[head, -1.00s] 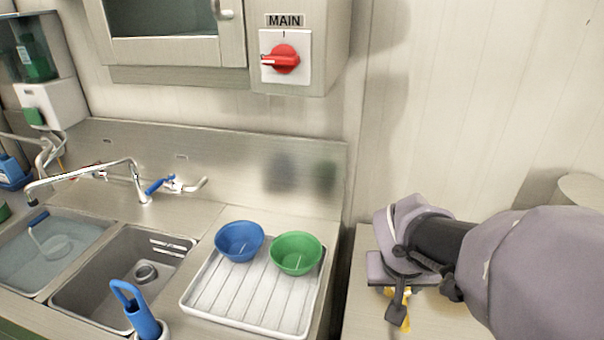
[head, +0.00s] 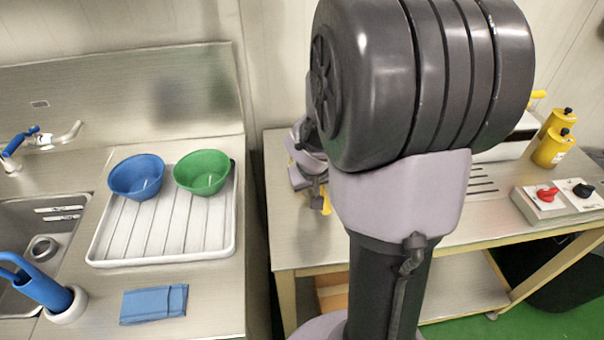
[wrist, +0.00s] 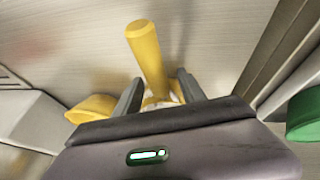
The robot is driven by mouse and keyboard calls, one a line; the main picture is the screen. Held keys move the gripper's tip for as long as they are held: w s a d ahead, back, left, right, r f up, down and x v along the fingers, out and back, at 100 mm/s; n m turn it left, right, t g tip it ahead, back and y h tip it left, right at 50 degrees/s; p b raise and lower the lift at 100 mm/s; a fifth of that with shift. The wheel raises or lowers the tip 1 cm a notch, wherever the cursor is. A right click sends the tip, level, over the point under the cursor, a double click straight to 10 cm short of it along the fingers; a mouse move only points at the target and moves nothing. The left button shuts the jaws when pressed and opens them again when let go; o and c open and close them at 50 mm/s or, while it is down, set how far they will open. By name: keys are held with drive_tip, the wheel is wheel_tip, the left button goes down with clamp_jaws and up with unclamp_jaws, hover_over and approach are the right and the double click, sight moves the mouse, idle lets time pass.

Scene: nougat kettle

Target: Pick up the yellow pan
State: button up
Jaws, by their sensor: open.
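A yellow handle (wrist: 148,58), which appears to belong to the yellow pan, lies between the two fingers of my gripper (wrist: 158,90) in the wrist view. The fingers stand apart on either side of it, and I cannot tell whether either touches it. The pan's body is hidden by my gripper. In the head view my gripper (head: 312,182) is low over the left end of the steel table (head: 283,235), with a bit of yellow (head: 326,200) showing beside it. My arm covers much of that area.
Left of the table, a blue bowl (head: 136,178) and a green bowl (head: 202,174) sit in a white ribbed drainer (head: 230,235). A folded blue cloth (head: 153,304) lies in front. Yellow bottles (head: 553,148) and a switch box (head: 541,203) stand on the table's right.

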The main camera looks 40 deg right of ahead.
drive_tip(key=shift+r, duration=0.1)
drive_tip(key=shift+c, duration=0.2)
clamp_jaws()
